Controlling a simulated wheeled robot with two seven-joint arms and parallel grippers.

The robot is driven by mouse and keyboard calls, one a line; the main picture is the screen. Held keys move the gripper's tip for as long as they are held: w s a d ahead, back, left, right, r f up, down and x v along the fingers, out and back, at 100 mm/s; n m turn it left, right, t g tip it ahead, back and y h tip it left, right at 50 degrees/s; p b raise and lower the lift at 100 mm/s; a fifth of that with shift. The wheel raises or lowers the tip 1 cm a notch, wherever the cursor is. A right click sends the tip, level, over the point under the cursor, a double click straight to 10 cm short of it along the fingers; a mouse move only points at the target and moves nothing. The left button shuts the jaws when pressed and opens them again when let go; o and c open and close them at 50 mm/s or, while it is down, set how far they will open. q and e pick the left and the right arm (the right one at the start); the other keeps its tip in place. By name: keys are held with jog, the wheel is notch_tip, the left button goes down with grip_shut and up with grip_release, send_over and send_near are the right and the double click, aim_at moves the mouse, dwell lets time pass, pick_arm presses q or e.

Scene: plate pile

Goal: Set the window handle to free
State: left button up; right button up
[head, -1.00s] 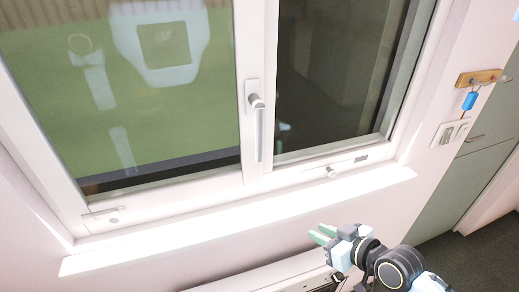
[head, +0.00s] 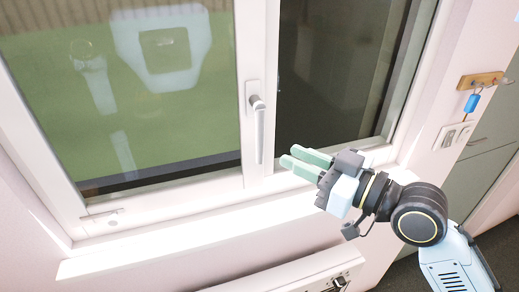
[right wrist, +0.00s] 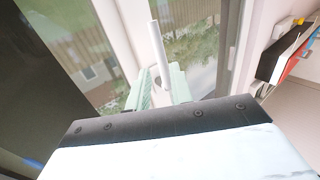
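The window handle (head: 259,130) is a pale grey lever on the white middle frame of the window, and it hangs straight down from its mount. My right gripper (head: 292,155) has pale green fingers pointing left, just right of the handle's lower end in the head view. Its fingers are apart with nothing held. In the right wrist view the handle (right wrist: 158,45) lines up with the gap between the fingers (right wrist: 161,88); whether it touches them I cannot tell. My left gripper is not in view.
A white sill (head: 205,226) runs below the closed window. A heater-like white unit (head: 300,272) stands under it. On the right wall are a wooden key rack (head: 481,79) with a blue tag (head: 472,103), and a switch plate (head: 453,135). The left glass shows reflections.

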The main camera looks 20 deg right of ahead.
aim_at(263, 143)
jog(key=p+x, duration=0.1)
jog(key=x, duration=0.7)
jog(key=shift+p, duration=0.3)
jog(key=shift+w+a, duration=0.3)
jog(key=shift+w, duration=0.1)
grip_shut()
